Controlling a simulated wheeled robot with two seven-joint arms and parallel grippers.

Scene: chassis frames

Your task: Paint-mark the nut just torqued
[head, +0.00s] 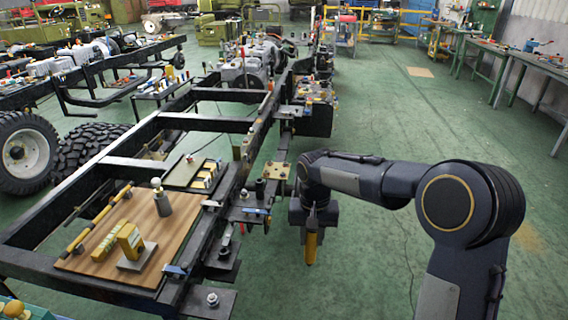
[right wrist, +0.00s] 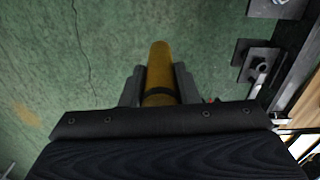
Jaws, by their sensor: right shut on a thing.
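My right gripper (head: 310,228) is shut on a yellow paint marker (head: 311,249). The marker points down, in the air to the right of the chassis rail (head: 262,135). In the right wrist view the yellow marker (right wrist: 159,70) sits between the two dark fingers, with green floor behind it. Nuts show on brackets along the rail: one on the near bracket (head: 212,299), one farther up (head: 223,252). A bolt with a nut (right wrist: 262,67) on a dark plate shows at the right of the right wrist view, apart from the marker. I cannot tell which nut was torqued. My left gripper is out of view.
Tyres (head: 88,150) stand at left. Workbenches (head: 520,62) line the right. The green floor right of the frame is clear.

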